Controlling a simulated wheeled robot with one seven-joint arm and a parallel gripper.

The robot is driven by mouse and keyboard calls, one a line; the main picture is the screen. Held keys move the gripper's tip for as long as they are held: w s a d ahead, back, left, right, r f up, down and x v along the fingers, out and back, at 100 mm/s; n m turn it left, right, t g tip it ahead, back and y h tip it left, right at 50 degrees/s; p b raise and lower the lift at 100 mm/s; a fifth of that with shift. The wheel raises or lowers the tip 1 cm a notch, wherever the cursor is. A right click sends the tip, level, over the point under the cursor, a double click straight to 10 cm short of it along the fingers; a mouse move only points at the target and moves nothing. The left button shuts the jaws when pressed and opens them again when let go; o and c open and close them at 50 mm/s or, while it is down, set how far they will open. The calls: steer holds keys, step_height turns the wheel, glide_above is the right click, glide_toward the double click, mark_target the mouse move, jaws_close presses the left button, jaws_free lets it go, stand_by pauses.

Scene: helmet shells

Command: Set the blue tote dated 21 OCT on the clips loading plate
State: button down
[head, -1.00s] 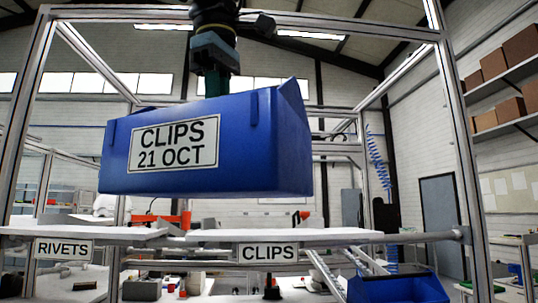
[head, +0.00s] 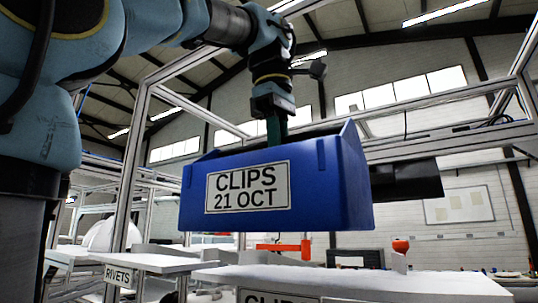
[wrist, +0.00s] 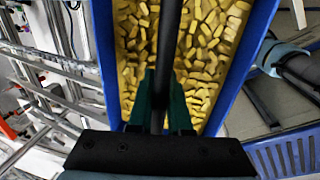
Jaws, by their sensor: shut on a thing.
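The blue tote (head: 310,190) has a white label reading CLIPS 21 OCT and hangs in the air in the head view. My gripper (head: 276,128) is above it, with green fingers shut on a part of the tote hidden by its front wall. In the wrist view my gripper (wrist: 160,105) is shut on a dark bar across the blue tote (wrist: 238,75), which is full of yellow pieces. The clips loading plate (head: 360,282) is a white surface below the tote, with its CLIPS label cut off at the bottom edge. A gap shows between tote and plate.
A white plate labelled RIVETS (head: 150,262) is at the left of the clips plate. An aluminium frame post (head: 131,190) stands left of the tote. An orange object (head: 285,247) and other items are behind the plates. The visible clips plate top is bare.

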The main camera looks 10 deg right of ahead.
steer(key=w+d+p, duration=0.1)
steer(key=w+d, duration=0.5)
steer(key=w, duration=0.1)
steer(key=shift+a+f+b, duration=0.15)
steer(key=shift+f+b, duration=1.65)
steer(key=shift+f, duration=1.05)
steer(key=shift+f+b, duration=0.3)
steer(key=shift+f, duration=0.15)
steer(key=c, duration=0.8)
jaws_free()
steer(key=shift+o, duration=0.2)
